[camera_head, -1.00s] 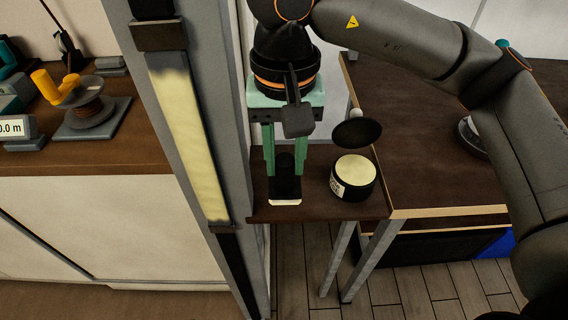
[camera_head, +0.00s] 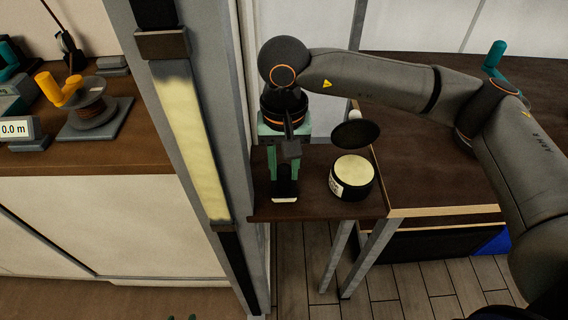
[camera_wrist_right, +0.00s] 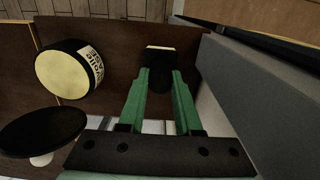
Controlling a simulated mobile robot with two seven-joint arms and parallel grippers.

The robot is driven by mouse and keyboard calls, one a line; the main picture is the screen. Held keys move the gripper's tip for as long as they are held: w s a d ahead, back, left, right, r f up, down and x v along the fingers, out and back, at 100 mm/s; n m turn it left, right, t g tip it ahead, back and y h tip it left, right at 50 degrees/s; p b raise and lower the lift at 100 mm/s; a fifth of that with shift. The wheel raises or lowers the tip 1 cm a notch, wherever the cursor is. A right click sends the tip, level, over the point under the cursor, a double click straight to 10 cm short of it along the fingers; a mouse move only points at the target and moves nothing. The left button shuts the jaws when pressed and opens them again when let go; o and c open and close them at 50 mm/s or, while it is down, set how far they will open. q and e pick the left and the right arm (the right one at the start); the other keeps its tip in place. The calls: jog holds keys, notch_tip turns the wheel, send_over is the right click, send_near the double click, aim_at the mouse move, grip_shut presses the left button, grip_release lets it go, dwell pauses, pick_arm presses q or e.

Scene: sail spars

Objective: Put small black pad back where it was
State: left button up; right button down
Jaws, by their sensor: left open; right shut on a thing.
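My right gripper (camera_head: 285,188) reaches down from above with green fingers, over a small dark shelf. It is shut on the small black pad (camera_head: 286,181), which has a whitish front edge. In the right wrist view the pad (camera_wrist_right: 173,72) sits between the fingertips (camera_wrist_right: 160,80), its pale edge facing away from the wrist. The pad is low over the shelf (camera_head: 325,209); I cannot tell whether it touches. Only the green tips of my left gripper (camera_head: 182,317) show, apart, at the bottom edge.
A round black tin with cream contents (camera_head: 353,169) stands right of the pad. A black disc (camera_head: 357,134) is behind it. A grey post with a cream strip (camera_head: 190,140) rises close on the left. A brown bench (camera_head: 430,160) adjoins at right.

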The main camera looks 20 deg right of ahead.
jog(key=shift+f, duration=0.2)
jog(key=c, duration=0.6)
grip_release()
jog(key=shift+r, duration=0.15)
notch_tip(320, 180, up, 12)
jog(key=shift+b, duration=0.4)
jog(key=shift+r, duration=0.1)
